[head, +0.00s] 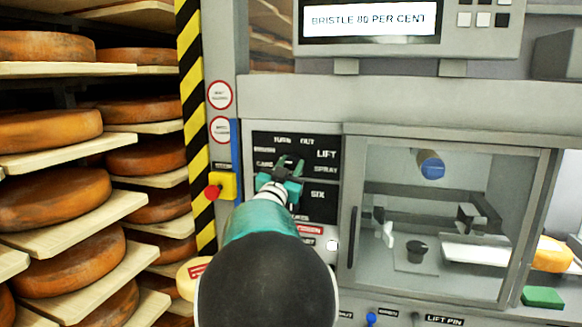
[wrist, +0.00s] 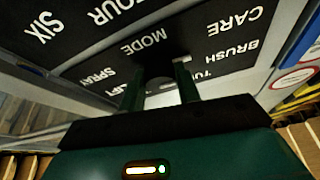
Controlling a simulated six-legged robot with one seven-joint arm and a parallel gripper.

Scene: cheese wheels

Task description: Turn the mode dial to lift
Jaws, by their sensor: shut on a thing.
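The black mode panel (head: 325,180) is on the machine's front, with white words including TURN OUT, LIFT, SPRAY, CARE and SIX. My teal gripper (head: 285,172) is at the panel's upper part, left of LIFT and SPRAY. In the wrist view my gripper's fingers (wrist: 160,84) are shut on the dark mode dial (wrist: 155,68), just by the word MODE. The panel shows upside down there, with SPRAY, CARE and BRUSH around the dial. The fingers hide most of the dial, and I cannot tell which word it points to.
A display (head: 368,19) above reads BRISTLE 80 PER CENT. A red button on a yellow box (head: 222,186) is left of the panel. A glazed cabinet (head: 440,215) stands right. Shelves of orange cheese wheels (head: 55,200) fill the left side.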

